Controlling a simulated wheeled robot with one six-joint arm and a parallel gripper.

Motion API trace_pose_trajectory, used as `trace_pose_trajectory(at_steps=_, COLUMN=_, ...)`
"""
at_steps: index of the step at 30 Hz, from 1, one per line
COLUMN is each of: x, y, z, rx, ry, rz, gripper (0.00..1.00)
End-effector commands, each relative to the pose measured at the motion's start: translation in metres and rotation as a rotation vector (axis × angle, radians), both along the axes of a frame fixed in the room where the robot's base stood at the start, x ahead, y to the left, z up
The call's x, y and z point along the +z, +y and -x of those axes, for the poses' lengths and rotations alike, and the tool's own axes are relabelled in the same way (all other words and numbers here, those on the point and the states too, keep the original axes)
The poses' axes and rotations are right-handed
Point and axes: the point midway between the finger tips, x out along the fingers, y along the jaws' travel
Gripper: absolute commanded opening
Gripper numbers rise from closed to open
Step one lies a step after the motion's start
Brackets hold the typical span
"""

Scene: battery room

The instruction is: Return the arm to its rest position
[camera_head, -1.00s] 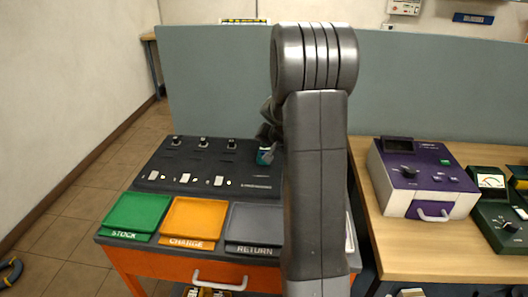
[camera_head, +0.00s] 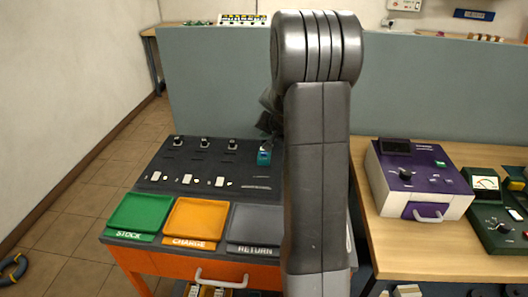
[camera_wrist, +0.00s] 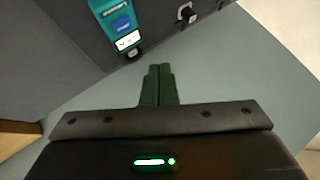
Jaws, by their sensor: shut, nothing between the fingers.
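My arm rises through the middle of the head view and hides most of my gripper, with only a dark part of the wrist showing at its left edge. In the wrist view my gripper (camera_wrist: 157,85) is shut, its two fingers together with nothing between them. A teal battery-like block (camera_head: 264,155) stands in the dark panel (camera_head: 165,172) just left of my arm. It also shows at the top of the wrist view (camera_wrist: 118,22), apart from the fingertips.
A green STOCK tray (camera_head: 140,213), an orange CHARGE tray (camera_head: 197,220) and a grey RETURN tray (camera_head: 257,224) line the panel's front. A purple and white device (camera_head: 418,180) sits on the wooden table (camera_head: 410,248) at right. A blue-grey partition (camera_head: 215,85) stands behind.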

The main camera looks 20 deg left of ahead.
Motion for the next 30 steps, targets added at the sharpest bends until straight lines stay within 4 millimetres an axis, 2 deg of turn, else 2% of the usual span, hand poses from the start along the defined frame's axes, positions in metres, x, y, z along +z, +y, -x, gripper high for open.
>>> trace_pose_trajectory(at_steps=16, x=-0.003, y=0.0, z=0.0, rx=0.0, ry=0.0, rz=0.0, gripper=0.0)
trace_pose_trajectory(at_steps=23, x=-0.019, y=0.0, z=0.0, rx=0.0, ry=0.0, rz=0.001, gripper=0.0)
trace_pose_trajectory(at_steps=24, x=-0.011, y=0.0, z=0.0, rx=-0.001, ry=0.0, rz=0.001, gripper=0.0)
trace_pose_trajectory(at_steps=30, x=-0.008, y=0.0, z=0.0, rx=-0.001, ry=0.001, rz=0.001, gripper=0.0)
